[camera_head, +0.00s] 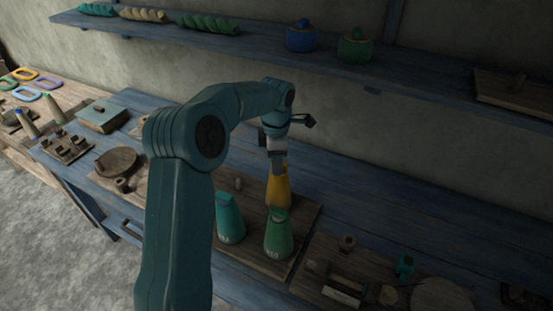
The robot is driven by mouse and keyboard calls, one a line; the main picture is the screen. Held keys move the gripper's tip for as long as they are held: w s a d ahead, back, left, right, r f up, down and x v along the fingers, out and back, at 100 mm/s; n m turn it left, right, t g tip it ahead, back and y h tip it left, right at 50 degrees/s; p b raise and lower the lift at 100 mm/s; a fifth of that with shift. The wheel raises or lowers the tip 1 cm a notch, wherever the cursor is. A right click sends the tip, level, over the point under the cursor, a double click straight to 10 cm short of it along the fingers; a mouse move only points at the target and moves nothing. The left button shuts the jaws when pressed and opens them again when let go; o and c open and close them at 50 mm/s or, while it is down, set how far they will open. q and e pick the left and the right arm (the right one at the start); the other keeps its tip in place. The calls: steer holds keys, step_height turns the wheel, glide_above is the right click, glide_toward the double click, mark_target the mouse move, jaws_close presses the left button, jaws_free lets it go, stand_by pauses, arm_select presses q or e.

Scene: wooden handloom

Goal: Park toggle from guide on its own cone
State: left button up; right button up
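Three cones stand on a wooden board on the blue bench: a teal cone (230,220), a green cone (277,236) and a yellow cone (278,188). The teal and green cones have pale markings near their bases. My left gripper (278,160) points down at the top of the yellow cone. I cannot tell whether it touches the cone, or whether its fingers are open or shut. A small teal piece (404,266), possibly a toggle, is on the board at the lower right. I cannot make out which part is the guide. My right gripper is not in view.
A small wooden peg (238,184) stands behind the teal cone. A wooden fixture (340,285) lies at the lower right. A shelf (270,52) with yarn and two pots runs above. My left arm hides part of the bench. The bench's back right is clear.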

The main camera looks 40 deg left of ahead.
arm_select(q)
steer(key=shift+r, duration=0.6)
step_height(320, 180, up, 15)
steer(key=p, duration=0.1)
steer(key=shift+r, duration=0.15)
